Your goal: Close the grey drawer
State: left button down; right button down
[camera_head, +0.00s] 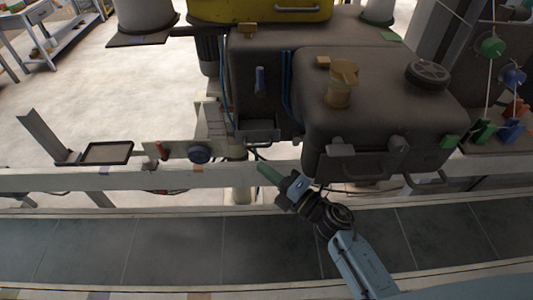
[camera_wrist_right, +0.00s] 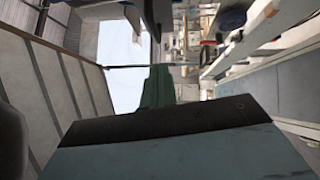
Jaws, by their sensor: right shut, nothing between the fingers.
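A small grey drawer-like box (camera_head: 258,132) sticks out low on the front of the dark machine, left of its rounded tank. Its top looks open, and I cannot tell how far out it stands. A gap shows between the fingertips and the box in the head view. The green fingers also show in the right wrist view (camera_wrist_right: 158,88), pointing away from the camera. I cannot make out the drawer surely there. My left gripper is not in view.
The dark tank (camera_head: 380,110) with handles and an amber cap (camera_head: 342,82) stands to the right. A pale rail (camera_head: 90,181) runs across in front, with a black tray (camera_head: 106,152) at left. A tiled belt-like strip (camera_head: 180,245) lies nearest me.

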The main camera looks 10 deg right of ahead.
aim_at(268, 139)
jog(key=w, duration=0.4)
jog(key=shift+d+r, duration=0.3)
jog(key=shift+d, duration=0.1)
jog(key=shift+s, duration=0.1)
jog(key=w+b, duration=0.1)
jog(key=w, duration=0.2)
jog(key=w+d+b, duration=0.1)
jog(key=w, duration=0.3)
jog(key=shift+d+f, duration=0.15)
jog(key=shift+d, duration=0.05)
jog(key=shift+w+d+b, duration=0.1)
jog(key=shift+w+b, duration=0.15)
jog(key=shift+b, duration=0.05)
jog(key=shift+r, duration=0.3)
jog(key=shift+d, duration=0.1)
